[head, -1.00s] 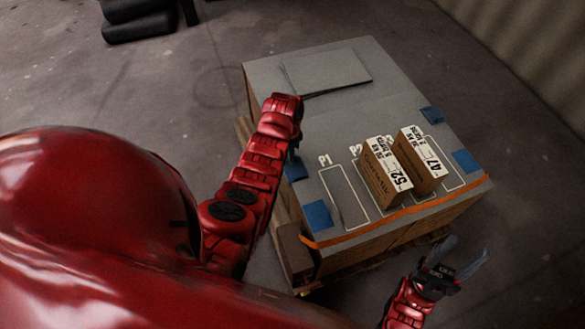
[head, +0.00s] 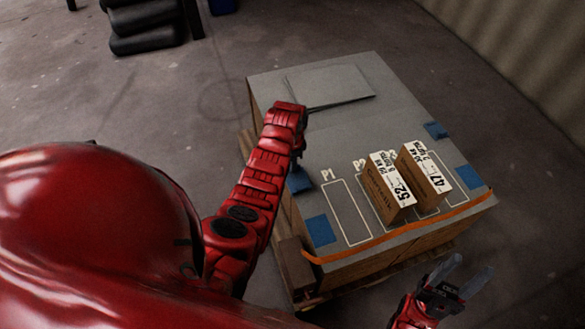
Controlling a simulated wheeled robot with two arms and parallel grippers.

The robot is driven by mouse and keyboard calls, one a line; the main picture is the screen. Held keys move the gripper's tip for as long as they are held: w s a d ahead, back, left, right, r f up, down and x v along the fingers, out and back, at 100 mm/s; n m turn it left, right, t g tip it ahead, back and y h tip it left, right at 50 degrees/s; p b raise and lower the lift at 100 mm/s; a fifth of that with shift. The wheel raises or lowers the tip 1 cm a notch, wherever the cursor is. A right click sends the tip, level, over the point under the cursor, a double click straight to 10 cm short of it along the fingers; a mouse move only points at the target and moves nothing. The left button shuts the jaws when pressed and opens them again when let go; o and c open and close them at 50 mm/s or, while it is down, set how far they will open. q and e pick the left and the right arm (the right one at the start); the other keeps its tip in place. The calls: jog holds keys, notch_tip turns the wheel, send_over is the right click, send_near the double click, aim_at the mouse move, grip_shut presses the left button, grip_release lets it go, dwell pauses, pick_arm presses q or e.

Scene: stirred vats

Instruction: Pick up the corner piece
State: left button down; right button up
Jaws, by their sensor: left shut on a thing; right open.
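My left gripper (head: 298,160) is low over the left side of the grey-topped stack (head: 350,125), beside a blue square (head: 299,184). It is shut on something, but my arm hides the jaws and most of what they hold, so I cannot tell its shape. My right gripper (head: 463,276) is open and empty, off the front right edge of the stack. A dark brown upright block (head: 297,268) stands at the stack's front left corner.
Two brown cartons, marked 52 (head: 388,188) and 47 (head: 425,176), stand on outlined slots; slot P1 (head: 346,210) is empty. An orange strap (head: 400,228) runs along the front edge. Flat grey sheets (head: 330,83) lie at the back.

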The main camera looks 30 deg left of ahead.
aim_at(293, 186)
pick_arm(q)
jog(key=s+d, duration=0.1)
jog(key=s+d+r, duration=0.1)
jog(key=s, duration=0.1)
jog(key=s+d, duration=0.1)
jog(key=s, duration=0.1)
jog(key=shift+r, duration=0.4)
jog(key=s+d+p, duration=0.5)
jog(key=s, duration=0.3)
jog(key=shift+s+d+r+p, duration=0.15)
jog(key=shift+s+r+p, duration=0.25)
jog(key=shift+w+r, duration=0.1)
jog(key=shift+w, duration=0.05)
